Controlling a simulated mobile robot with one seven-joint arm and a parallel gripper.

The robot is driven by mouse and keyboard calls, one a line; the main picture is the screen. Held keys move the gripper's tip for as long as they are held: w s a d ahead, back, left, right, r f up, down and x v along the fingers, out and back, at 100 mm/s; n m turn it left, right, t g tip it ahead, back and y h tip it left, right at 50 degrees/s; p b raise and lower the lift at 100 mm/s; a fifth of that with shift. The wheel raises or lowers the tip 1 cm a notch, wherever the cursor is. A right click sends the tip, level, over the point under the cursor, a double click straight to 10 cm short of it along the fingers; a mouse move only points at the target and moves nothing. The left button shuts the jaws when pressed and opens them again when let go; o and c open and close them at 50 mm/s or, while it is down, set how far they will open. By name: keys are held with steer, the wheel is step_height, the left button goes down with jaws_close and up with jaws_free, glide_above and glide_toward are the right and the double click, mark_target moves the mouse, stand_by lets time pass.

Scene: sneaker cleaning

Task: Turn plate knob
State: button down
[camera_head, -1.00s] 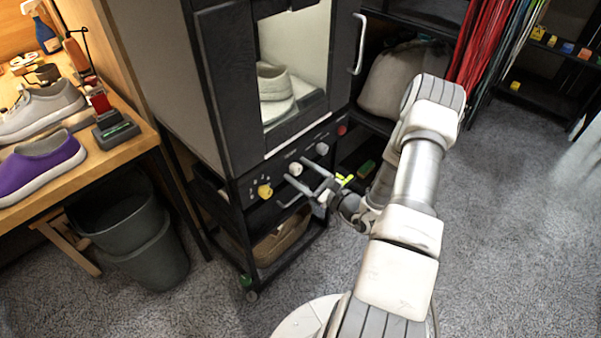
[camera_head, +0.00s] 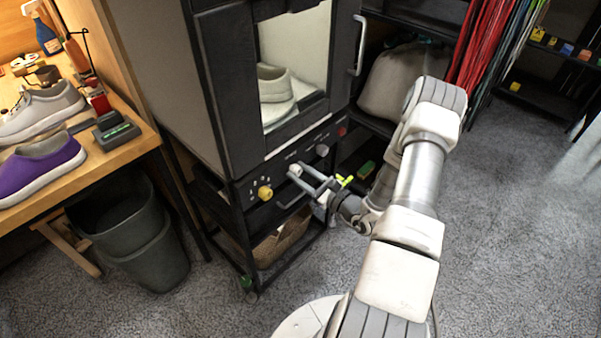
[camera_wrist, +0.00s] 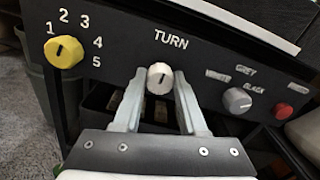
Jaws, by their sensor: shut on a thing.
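The plate knob is the white knob (camera_wrist: 160,78) under the word TURN on the cabinet's black control panel (camera_wrist: 205,55). Its dark pointer line stands near upright, slightly tilted. My gripper (camera_wrist: 160,84) has one finger on each side of the knob and is shut on it. In the head view the knob (camera_head: 295,170) shows at the tips of my gripper (camera_head: 297,176), on the front of the dark cabinet. A white shoe (camera_head: 273,85) stands behind the cabinet's window, on a pale plate (camera_head: 279,110).
A yellow knob (camera_wrist: 64,52) with numbers is left of the white knob. A grey knob (camera_wrist: 237,101) and a red button (camera_wrist: 283,110) are to the right. A drawer handle (camera_head: 293,195) lies just below my fingers. A grey bin (camera_head: 157,255) stands left of the cabinet.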

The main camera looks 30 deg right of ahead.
steer(key=m+p, duration=0.2)
steer(key=m, duration=0.3)
steer(key=shift+f+m+p, duration=0.1)
steer(key=shift+m+p, duration=0.45)
steer(key=shift+m, duration=1.25)
steer(key=shift+c, duration=2.3)
jaws_free()
steer(key=shift+d, duration=0.1)
steer(key=p+v, duration=0.1)
steer(key=v, duration=1.6)
steer(key=shift+s+p, duration=0.2)
steer(key=shift+p, duration=0.2)
